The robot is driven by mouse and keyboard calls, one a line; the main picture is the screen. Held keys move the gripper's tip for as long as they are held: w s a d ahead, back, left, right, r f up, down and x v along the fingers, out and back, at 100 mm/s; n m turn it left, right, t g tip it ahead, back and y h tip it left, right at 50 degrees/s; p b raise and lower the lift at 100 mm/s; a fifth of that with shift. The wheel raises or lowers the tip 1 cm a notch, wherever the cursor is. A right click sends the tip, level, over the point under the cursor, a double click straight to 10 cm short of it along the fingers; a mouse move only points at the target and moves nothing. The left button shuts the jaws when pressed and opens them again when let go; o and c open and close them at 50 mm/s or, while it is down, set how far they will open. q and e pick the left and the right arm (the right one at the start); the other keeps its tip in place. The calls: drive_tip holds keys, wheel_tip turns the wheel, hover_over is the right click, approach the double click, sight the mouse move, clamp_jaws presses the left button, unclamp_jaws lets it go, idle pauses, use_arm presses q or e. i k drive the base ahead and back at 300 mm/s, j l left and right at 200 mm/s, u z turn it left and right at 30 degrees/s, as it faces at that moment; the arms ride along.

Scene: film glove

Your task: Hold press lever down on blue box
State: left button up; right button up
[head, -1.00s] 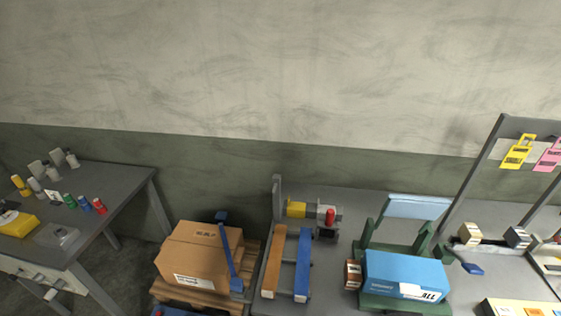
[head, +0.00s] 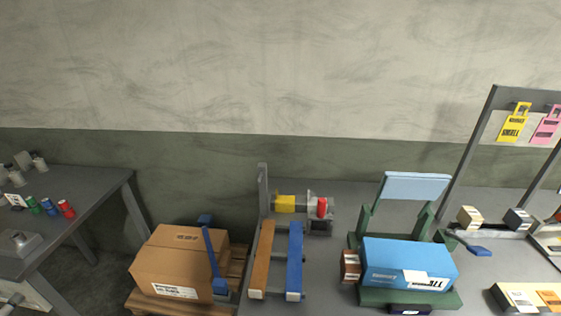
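The blue box (head: 408,264) sits on a green press base (head: 370,297) at the lower right of the head view, with a white label on its front. A light blue plate (head: 416,186) stands raised and tilted behind and above it, between green uprights (head: 426,220). A lever with a blue end (head: 478,250) sticks out to the right of the press; I cannot tell if it is the press lever. Neither of my grippers is in view.
A cardboard box (head: 180,262) on a wooden pallet stands left of the bench. Orange (head: 262,259) and blue (head: 294,260) bars lie left of the press. A tag rack (head: 470,160) rises at right. A grey table (head: 90,195) with spools is at far left.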

sight(478, 250)
drive_tip(key=z, duration=1.65)
